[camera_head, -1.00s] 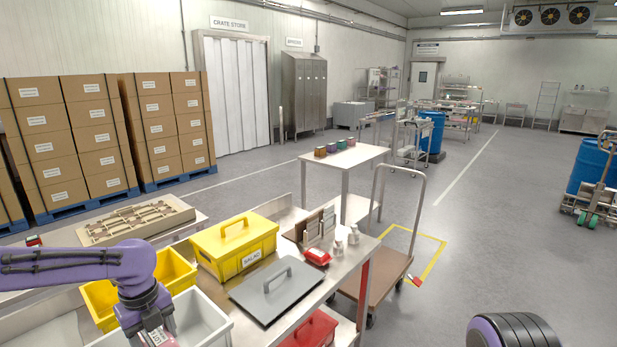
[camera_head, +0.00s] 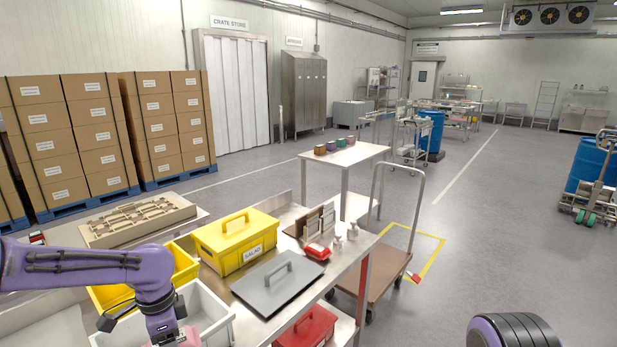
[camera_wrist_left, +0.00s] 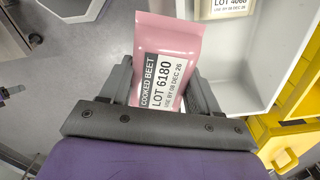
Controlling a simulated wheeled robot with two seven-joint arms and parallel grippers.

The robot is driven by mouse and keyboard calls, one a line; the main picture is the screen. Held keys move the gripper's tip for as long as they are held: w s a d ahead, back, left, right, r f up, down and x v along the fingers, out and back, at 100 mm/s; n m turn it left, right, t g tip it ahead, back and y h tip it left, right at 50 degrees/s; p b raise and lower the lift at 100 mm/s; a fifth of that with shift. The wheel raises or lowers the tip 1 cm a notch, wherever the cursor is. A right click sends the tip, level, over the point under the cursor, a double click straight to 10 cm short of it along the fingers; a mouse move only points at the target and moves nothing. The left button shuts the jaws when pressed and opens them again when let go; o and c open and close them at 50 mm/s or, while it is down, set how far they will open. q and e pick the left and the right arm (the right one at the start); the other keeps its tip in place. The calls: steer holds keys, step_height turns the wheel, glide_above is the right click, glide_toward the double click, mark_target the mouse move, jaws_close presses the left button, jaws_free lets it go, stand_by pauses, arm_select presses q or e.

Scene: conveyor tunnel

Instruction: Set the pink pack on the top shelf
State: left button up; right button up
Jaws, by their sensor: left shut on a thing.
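The pink pack (camera_wrist_left: 168,48) is labelled COOKED BEET, LOT 6180, and stands between the fingers of my left gripper (camera_wrist_left: 160,88), which is shut on it. In the head view only a little of the pink pack (camera_head: 186,338) shows at the bottom edge, in front of the white crate (camera_head: 222,318); the fingertips are out of frame. I cannot tell which surface is the top shelf. My right gripper is not in view; only part of my right arm shows at the bottom right.
In the wrist view, the white crate (camera_wrist_left: 224,92) holds another labelled pack (camera_wrist_left: 232,8). A yellow crate (camera_head: 184,262), lidded yellow SALAD box (camera_head: 222,258), grey lid (camera_head: 268,294) and red bin (camera_head: 318,322) are near. A trolley (camera_head: 384,268) stands right of the bench.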

arm_select(q)
steer(key=s+d+f+n+b, duration=0.3)
steer(key=d+f+n+b, duration=0.5)
steer(key=f+n, duration=0.3)
steer(key=shift+s+d+f+n+b, duration=0.25)
steer(key=shift+d+n+b, duration=0.15)
steer(key=shift+b, duration=0.35)
